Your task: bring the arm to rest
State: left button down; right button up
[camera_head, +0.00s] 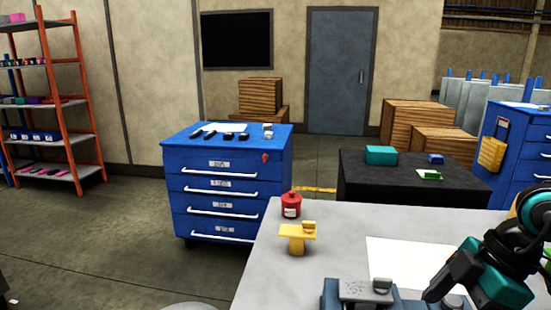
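My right arm comes in from the right edge, black with teal parts. Its gripper (440,290) hangs low over the near right part of the grey table (265,270), close to the picture's bottom edge. A dark finger points down and left, but whether the gripper is open or shut does not show. I see nothing held in it. My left arm and gripper are not in view.
A grey-blue fixture (362,291) stands just left of my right gripper. A white sheet (410,256), a yellow T-shaped part (297,236) and a red container (291,207) are on the table. A black table (400,190) and blue drawer cabinet (225,190) stand behind.

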jog(key=w+a+r+n+t+y, duration=0.1)
jog(key=a+r+n+t+y, duration=0.1)
jog(key=a+r+y, duration=0.45)
jog(key=a+r+n+t+y, duration=0.2)
jog(key=a+r+t+y, duration=0.1)
jog(key=a+y, duration=0.55)
jog(key=w+d+r+m+t+h, duration=0.2)
jog(key=w+r+m+t+h, duration=0.15)
jog(key=m+t, duration=0.55)
jog(key=w+d+f+m+t+h, duration=0.2)
jog(key=d+f+m+h, duration=1)
jog(key=h, duration=0.5)
jog(key=s+a+f+n+g+y, duration=0.1)
jog(key=s+a+f+n+g, duration=0.15)
jog(key=s+f+g, duration=0.6)
jog(key=s+a+f+n+g+y, duration=0.1)
jog(key=s+a+f+g, duration=0.35)
jog(key=s+f, duration=0.65)
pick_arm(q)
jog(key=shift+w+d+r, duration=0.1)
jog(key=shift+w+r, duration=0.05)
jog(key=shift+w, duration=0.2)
pick_arm(e)
jog(key=w+a+f+t+y, duration=0.1)
jog(key=w+f+t, duration=0.5)
jog(key=w+f, duration=0.1)
jog(key=shift+w+a+f+t, duration=0.3)
jog(key=shift+a+f+t, duration=0.1)
jog(key=shift+f, duration=0.45)
